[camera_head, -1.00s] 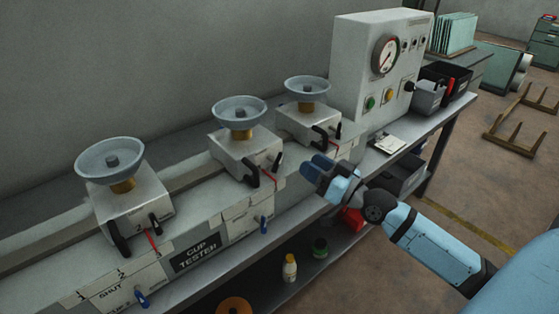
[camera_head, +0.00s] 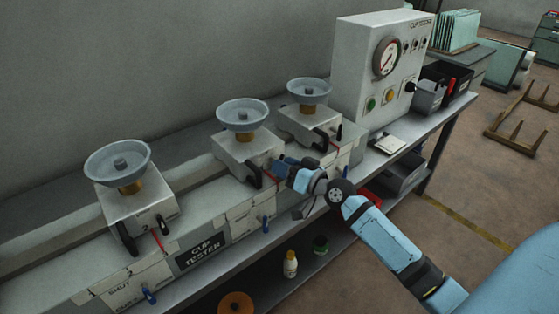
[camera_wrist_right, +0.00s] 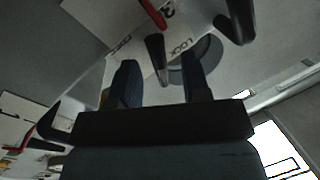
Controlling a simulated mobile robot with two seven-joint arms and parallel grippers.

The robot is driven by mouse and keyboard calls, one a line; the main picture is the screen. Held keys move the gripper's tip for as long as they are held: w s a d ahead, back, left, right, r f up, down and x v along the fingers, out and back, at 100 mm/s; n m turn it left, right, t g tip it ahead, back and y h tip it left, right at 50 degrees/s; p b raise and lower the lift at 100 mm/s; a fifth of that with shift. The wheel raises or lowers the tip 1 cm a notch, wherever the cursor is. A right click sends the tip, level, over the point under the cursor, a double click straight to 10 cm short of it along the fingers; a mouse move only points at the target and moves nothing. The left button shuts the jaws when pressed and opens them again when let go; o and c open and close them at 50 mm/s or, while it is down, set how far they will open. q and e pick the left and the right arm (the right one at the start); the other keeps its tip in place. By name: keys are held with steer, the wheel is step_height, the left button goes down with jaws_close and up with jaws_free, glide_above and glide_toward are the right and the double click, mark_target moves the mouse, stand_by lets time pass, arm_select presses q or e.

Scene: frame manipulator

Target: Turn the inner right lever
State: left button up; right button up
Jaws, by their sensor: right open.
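The grey cup tester (camera_head: 200,258) holds a row of three white blocks, each with a pale dish on top and black levers in front. On the middle block (camera_head: 243,150), the larger left lever (camera_head: 253,176) shows, while the right lever is mostly hidden by my right gripper (camera_head: 283,165). In the right wrist view, a black lever (camera_wrist_right: 155,48) stands between the two open fingers (camera_wrist_right: 160,68), near a "LOCK" label (camera_wrist_right: 179,47). I cannot tell whether the fingers touch it. A larger black lever (camera_wrist_right: 240,20) lies outside the fingers, to the right. My left gripper is not in view.
The far block (camera_head: 308,125) with its lever is close beyond my right gripper. A gauge cabinet (camera_head: 375,75) stands at the bench's far end, with bins (camera_head: 428,95) beside it. Blue handles (camera_head: 266,224) stick out of the front face. A bottle (camera_head: 290,264) stands on the lower shelf.

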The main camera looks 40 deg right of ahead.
steer(key=shift+x, duration=0.95)
jaws_close()
steer(key=shift+r+n+p, duration=0.2)
steer(key=shift+n+p, duration=0.3)
steer(key=shift+n, duration=0.2)
steer(key=shift+a+r+n+g+p, duration=0.1)
steer(key=shift+n+g+p, duration=0.2)
steer(key=shift+n+p, duration=0.65)
steer(key=shift+f+n+h+p, duration=0.3)
steer(key=shift+n+p, duration=0.1)
steer(key=shift+n, duration=0.25)
